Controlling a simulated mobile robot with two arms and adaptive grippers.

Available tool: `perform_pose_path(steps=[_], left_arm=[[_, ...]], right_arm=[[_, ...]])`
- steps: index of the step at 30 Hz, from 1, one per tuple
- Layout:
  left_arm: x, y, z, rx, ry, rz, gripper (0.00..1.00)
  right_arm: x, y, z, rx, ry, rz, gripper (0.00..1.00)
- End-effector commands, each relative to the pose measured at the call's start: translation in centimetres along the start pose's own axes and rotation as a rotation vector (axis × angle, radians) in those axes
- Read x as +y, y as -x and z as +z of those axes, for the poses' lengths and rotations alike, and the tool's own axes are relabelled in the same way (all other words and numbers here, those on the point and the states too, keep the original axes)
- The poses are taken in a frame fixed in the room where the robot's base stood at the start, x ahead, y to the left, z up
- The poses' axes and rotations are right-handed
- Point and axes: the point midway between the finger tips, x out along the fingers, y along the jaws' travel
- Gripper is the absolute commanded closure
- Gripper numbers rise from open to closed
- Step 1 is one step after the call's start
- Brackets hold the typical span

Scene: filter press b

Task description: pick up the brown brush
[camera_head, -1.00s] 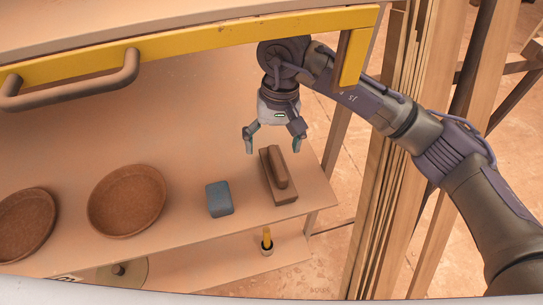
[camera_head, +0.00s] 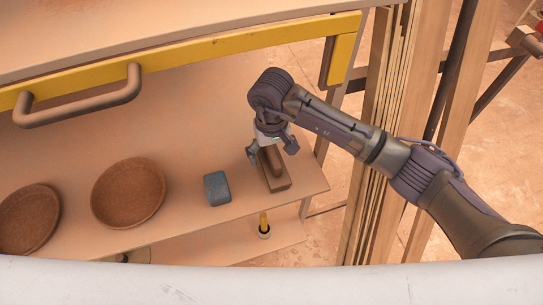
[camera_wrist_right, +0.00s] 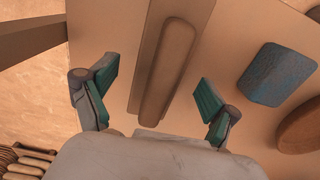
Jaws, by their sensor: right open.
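The brown brush (camera_head: 276,178) lies on the right end of the wooden shelf, a flat block with a raised grip. In the right wrist view the brush (camera_wrist_right: 168,72) runs lengthwise between the two fingers. My right gripper (camera_head: 271,154) is open above the back part of the brush and partly hides it. In the right wrist view the open fingers of the right gripper (camera_wrist_right: 155,95) stand on either side of the brush, with clear gaps. My left gripper is not in view.
A blue-grey block (camera_head: 217,188) lies left of the brush; it also shows in the wrist view (camera_wrist_right: 276,74). Two brown bowls, one nearer (camera_head: 128,192) and one at far left (camera_head: 28,218), stand on the shelf (camera_head: 180,222). A yellow bar with a handle (camera_head: 85,100) runs above.

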Motion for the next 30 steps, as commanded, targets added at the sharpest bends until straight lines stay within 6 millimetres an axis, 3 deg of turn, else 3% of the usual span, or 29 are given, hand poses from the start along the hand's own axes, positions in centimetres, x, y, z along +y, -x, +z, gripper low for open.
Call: perform_pose_path(steps=[1, 6, 13, 26, 30], left_arm=[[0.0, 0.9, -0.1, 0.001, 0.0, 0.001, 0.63], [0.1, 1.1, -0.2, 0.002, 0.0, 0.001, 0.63], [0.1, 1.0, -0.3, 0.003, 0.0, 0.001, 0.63], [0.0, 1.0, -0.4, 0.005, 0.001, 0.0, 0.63], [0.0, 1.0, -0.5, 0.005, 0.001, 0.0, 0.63]], right_arm=[[-0.1, -0.5, 0.2, -0.007, -0.002, -0.002, 0.12], [-0.1, -2.3, 0.0, -0.001, 0.0, -0.002, 0.12], [-0.1, -2.6, 0.0, 0.001, 0.0, -0.001, 0.12], [0.0, -2.5, 0.0, 0.001, 0.0, -0.001, 0.82], [-0.1, -2.5, 0.0, 0.001, 0.0, -0.001, 0.83]])
